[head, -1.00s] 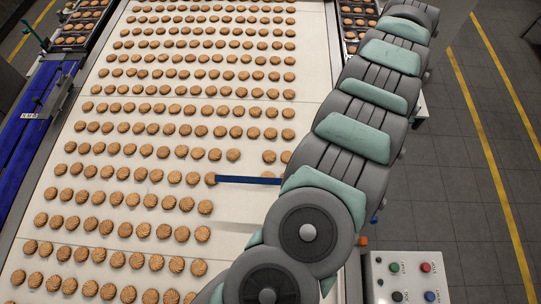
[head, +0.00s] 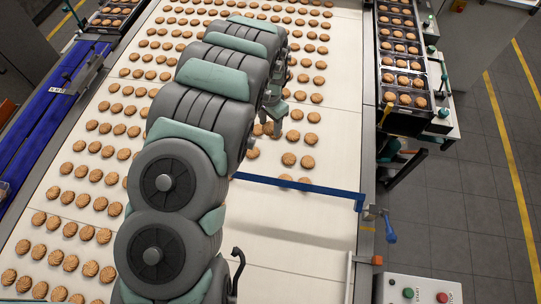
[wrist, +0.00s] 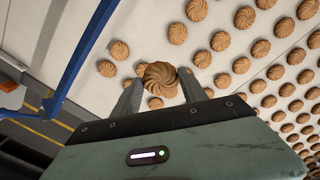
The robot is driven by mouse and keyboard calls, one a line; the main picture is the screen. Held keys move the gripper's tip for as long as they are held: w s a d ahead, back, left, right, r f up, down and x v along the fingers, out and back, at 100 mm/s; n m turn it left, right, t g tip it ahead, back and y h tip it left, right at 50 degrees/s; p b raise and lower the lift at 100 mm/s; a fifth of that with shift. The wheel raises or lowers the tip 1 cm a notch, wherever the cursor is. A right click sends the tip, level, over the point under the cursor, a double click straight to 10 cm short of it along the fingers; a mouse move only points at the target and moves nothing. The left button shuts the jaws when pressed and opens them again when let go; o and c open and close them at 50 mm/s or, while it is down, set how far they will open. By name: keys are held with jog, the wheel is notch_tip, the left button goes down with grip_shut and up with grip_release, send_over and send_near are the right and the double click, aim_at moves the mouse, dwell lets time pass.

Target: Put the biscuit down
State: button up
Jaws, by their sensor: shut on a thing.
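My gripper (wrist: 160,84) is shut on a ribbed, swirled brown biscuit (wrist: 160,72), with a grey finger on either side of it in the wrist view. The held biscuit appears larger and closer than the biscuits on the white belt (wrist: 212,18) below, so it seems to be above them. In the head view my gripper (head: 271,117) is over the right part of the belt (head: 290,225), beyond the blue bar. It is partly hidden by my arm there, and I cannot clearly make out the held biscuit in that view.
Rows of loose biscuits (head: 308,162) cover much of the belt. A blue bar (head: 300,187) reaches over the belt from its right edge. Dark trays of biscuits (head: 429,112) stand at the right. A control box (head: 385,291) stands at front right. The belt's right front is bare.

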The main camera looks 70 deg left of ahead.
jog(key=b, duration=0.3)
send_over(270, 157)
notch_tip(270, 157, down, 14)
jog(key=shift+w+f, duration=0.1)
jog(key=shift+w, duration=0.05)
jog(key=shift+f, duration=2.2)
jog(key=shift+f, duration=0.2)
jog(key=o, duration=0.8)
jog(key=shift+r+b, duration=0.6)
jog(key=shift+r, duration=5.6)
